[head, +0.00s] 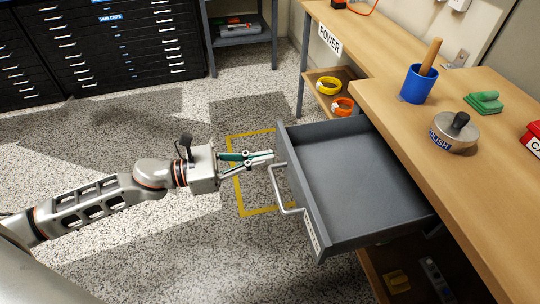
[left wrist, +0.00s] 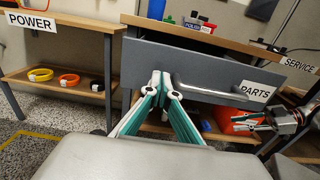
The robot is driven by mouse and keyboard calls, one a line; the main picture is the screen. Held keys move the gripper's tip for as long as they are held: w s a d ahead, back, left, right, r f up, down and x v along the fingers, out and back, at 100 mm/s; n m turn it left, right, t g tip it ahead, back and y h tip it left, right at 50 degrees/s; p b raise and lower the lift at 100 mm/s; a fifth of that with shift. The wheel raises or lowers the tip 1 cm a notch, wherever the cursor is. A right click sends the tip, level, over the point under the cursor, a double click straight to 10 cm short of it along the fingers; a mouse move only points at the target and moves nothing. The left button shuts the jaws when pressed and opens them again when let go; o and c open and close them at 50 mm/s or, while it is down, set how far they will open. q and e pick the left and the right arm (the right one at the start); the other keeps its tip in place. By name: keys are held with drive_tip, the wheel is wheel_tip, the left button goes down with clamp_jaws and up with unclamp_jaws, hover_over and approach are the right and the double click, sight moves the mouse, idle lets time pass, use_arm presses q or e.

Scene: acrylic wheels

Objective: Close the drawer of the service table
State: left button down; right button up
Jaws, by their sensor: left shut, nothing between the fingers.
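The grey drawer (head: 355,185) is pulled open from the wooden service table (head: 490,190) and looks empty. Its front panel (left wrist: 205,68) carries a bar handle (head: 285,200) and a PARTS label (left wrist: 257,91). My left gripper (head: 270,156) is shut and empty, its fingertips at the front panel by the far end of the handle. In the left wrist view, the left fingertips (left wrist: 161,78) are just left of the handle's left end. I cannot tell whether they touch the panel. My right gripper (left wrist: 250,120) shows at the right of the left wrist view; its finger state is unclear.
Black cabinets (head: 95,45) stand behind. The floor around the drawer is clear.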

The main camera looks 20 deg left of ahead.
sight(283, 154)
use_arm(q)
drive_tip(key=shift+x, duration=0.95)
drive_tip(key=shift+w+d+r, duration=0.1)
drive_tip(key=shift+w+d, duration=0.25)
drive_tip(key=shift+d, duration=0.15)
drive_tip(key=x, duration=2.2)
drive_tip(key=shift+w+d+p, duration=0.15)
drive_tip(key=shift+w+p, duration=0.05)
drive_tip(key=shift+p, duration=0.1)
use_arm(e)
drive_tip(key=shift+d, duration=0.15)
